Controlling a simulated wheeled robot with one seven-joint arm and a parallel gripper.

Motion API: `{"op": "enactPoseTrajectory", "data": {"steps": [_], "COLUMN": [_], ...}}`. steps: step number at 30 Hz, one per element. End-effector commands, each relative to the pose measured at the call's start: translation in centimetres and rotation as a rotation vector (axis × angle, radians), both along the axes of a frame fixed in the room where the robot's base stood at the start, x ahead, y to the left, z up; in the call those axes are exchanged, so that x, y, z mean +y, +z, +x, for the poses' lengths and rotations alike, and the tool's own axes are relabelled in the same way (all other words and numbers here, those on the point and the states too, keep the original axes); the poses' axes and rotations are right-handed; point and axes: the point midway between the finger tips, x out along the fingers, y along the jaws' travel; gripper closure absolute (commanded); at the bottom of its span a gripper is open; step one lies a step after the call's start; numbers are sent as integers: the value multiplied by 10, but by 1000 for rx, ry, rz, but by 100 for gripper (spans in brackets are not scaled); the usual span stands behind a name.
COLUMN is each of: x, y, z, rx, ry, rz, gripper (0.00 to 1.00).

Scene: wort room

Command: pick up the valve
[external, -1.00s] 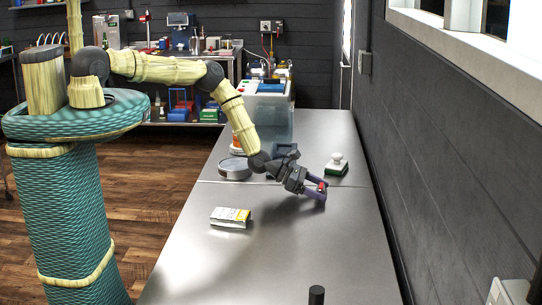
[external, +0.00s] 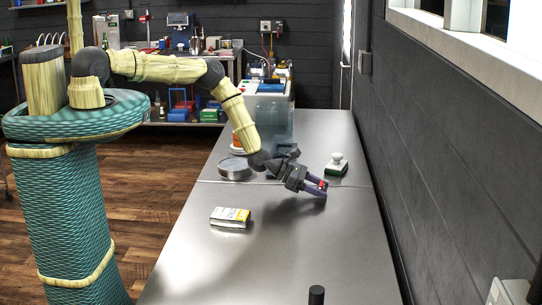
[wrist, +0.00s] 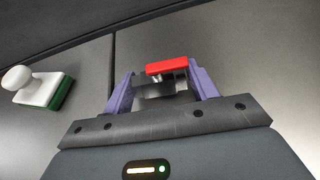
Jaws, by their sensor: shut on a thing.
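The valve (wrist: 167,68) has a red bar handle and a small metal body. In the wrist view it sits between the two purple fingers of my gripper (wrist: 162,86), which is shut on it. In the external view the red handle (external: 322,184) shows at the fingertips of my gripper (external: 315,187), low over the steel table. The fingers partly hide the valve's body, and I cannot tell whether it touches the table.
A white-knobbed brush or stamp with a green base (external: 336,166) stands just behind my gripper. A round metal tin (external: 234,169) stands farther back. A black cylinder (external: 316,295) is at the near edge. The table's middle (external: 270,250) is clear.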

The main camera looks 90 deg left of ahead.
Motion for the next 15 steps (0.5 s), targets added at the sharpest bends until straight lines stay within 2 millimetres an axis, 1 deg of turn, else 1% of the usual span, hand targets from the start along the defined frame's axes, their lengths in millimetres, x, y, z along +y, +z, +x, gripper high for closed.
{"op": "enactPoseTrajectory", "data": {"steps": [5,15], "x": [1,1], "y": [19,71], "z": [1,0], "rx": [-2,-3], "ry": [-1,-1], "rz": [3,4], "gripper": [69,69]}}
